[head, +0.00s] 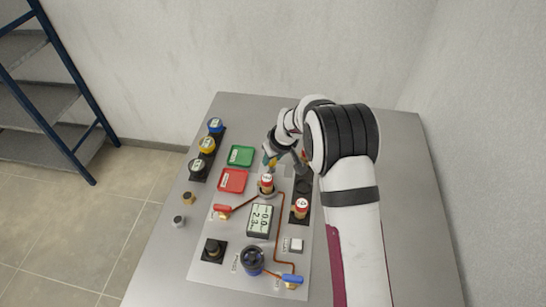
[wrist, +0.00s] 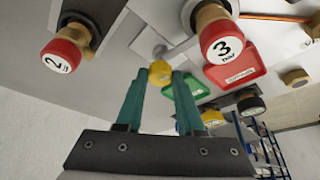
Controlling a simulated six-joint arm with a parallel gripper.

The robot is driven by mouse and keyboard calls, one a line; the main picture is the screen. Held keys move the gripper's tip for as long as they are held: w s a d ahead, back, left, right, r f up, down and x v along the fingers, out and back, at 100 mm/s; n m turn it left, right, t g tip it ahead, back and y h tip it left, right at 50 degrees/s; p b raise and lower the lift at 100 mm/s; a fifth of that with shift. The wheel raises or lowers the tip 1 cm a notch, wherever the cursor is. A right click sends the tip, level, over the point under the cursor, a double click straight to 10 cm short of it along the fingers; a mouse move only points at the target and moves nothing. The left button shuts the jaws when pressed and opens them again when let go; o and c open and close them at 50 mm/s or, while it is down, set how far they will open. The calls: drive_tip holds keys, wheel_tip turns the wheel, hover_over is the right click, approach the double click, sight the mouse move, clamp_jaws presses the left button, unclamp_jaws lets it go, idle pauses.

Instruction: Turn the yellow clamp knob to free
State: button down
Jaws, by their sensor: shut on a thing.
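The yellow clamp knob (wrist: 160,72) shows in the wrist view between the tips of my two teal fingers. My gripper (wrist: 163,78) is shut on it. In the head view my gripper (head: 270,158) reaches down to the far part of the panel, beside the green tray. There the fingers and wrist hide most of the knob, so its turned angle cannot be told.
A red-capped part marked 3 (head: 266,181) stands close in front of my gripper; another marked 2 (head: 301,206) is to the right. A green tray (head: 240,156) and red tray (head: 232,180) lie left. A display (head: 260,220) and blue-handled valve (head: 292,279) are nearer.

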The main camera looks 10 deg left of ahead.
drive_tip(key=m, duration=0.2)
drive_tip(key=m+h, duration=0.1)
drive_tip(key=m, duration=0.1)
drive_tip(key=shift+s+a+t+h, duration=0.1)
drive_tip(key=shift+a+t+h, duration=0.05)
drive_tip(key=shift+t+h, duration=0.15)
drive_tip(key=m+h, duration=0.1)
drive_tip(key=m, duration=0.4)
drive_tip(key=shift+a+h, duration=0.15)
drive_tip(key=shift+h, duration=0.25)
drive_tip(key=m+h, duration=0.1)
drive_tip(key=m, duration=0.2)
drive_tip(key=shift+m, duration=0.3)
drive_tip(key=shift+a+f+m+g+h, duration=0.1)
drive_tip(key=shift+m+g+h, duration=0.25)
drive_tip(key=shift+m, duration=0.6)
drive_tip(key=shift+a+m+g+h, duration=0.15)
drive_tip(key=shift+m+h, duration=0.3)
drive_tip(key=shift+m, duration=0.5)
drive_tip(key=c, duration=0.5)
unclamp_jaws()
drive_tip(key=shift+d, duration=0.1)
